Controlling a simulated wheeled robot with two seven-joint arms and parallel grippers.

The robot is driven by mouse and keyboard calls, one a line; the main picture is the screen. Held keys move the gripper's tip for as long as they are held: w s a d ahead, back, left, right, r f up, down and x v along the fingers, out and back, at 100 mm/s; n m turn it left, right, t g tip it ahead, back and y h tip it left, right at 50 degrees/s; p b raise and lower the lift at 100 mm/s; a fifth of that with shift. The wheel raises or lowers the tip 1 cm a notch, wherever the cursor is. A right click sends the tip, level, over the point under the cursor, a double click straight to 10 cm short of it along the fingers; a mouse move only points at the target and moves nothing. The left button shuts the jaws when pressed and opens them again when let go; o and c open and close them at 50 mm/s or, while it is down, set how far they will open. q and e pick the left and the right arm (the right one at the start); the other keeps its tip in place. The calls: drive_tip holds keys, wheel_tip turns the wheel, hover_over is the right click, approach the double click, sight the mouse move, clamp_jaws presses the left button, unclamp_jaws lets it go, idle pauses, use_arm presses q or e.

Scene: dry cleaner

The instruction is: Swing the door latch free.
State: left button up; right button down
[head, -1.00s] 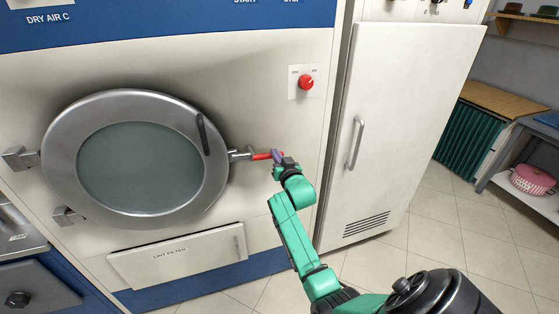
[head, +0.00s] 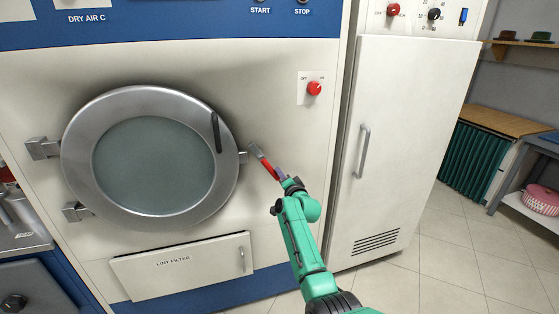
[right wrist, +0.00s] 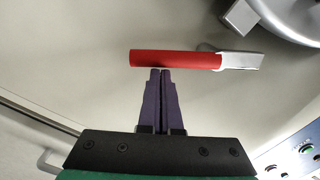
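The round dryer door (head: 82,160) has a steel rim and grey glass and sits closed against the cream front. The latch (head: 256,152) at its right side is a metal lever with a red grip (head: 268,168), slanting down to the right. In the right wrist view the red grip (right wrist: 175,60) lies across the picture, its metal end (right wrist: 240,61) to the right. My right gripper (right wrist: 161,72) has its purple fingers together, tips at the grip's edge, not around it; contact is unclear. In the head view the gripper (head: 280,174) is at the grip's lower end. My left gripper is not in view.
A red knob (head: 314,88) is above the latch. The lint filter panel (head: 200,265) is below the door. A tall white cabinet door (head: 415,130) with a vertical handle stands to the right. Two hinges hold the dryer door at its left.

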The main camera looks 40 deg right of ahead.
drive_tip(key=f+m, duration=0.1)
drive_tip(key=a+m, duration=0.1)
drive_tip(key=m, duration=0.1)
drive_tip(key=shift+w+a+f+m, duration=0.3)
drive_tip(key=shift+f, duration=0.05)
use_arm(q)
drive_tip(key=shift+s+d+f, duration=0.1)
use_arm(e)
drive_tip(key=shift+w+a+f+m, duration=0.2)
drive_tip(key=shift+a+m, duration=0.2)
drive_tip(key=shift+m, duration=0.25)
drive_tip(key=shift+w+a+f+m, duration=0.15)
drive_tip(key=shift+a+m, duration=0.25)
drive_tip(key=shift+m, duration=0.25)
